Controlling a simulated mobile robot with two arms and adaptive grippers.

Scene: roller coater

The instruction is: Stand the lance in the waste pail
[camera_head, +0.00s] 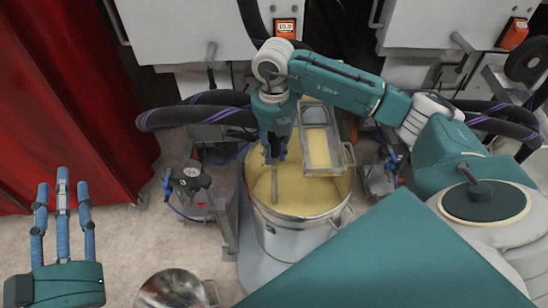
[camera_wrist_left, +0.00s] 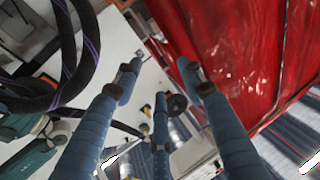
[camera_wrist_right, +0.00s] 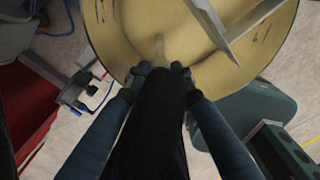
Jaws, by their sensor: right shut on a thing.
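The lance (camera_head: 273,185) is a thin grey rod below my right gripper, reaching down into a large steel pot (camera_head: 290,236) of yellow liquid. My right gripper (camera_head: 273,155) is shut on its upper part above the pot. In the right wrist view a thick dark shaft (camera_wrist_right: 152,125) lies between the fingers, and the rod (camera_wrist_right: 160,48) runs on toward the yellow liquid. A small shiny metal pail (camera_head: 172,288), apparently the waste pail, stands on the floor at the bottom, left of the pot; its lower part is cut off. My left gripper (camera_head: 62,195) is open and empty at the far left.
A metal tray or strainer (camera_head: 320,140) sits over the pot's back right rim. A stand with a gauge (camera_head: 190,175) is left of the pot. Red curtains (camera_head: 75,100) hang at the left.

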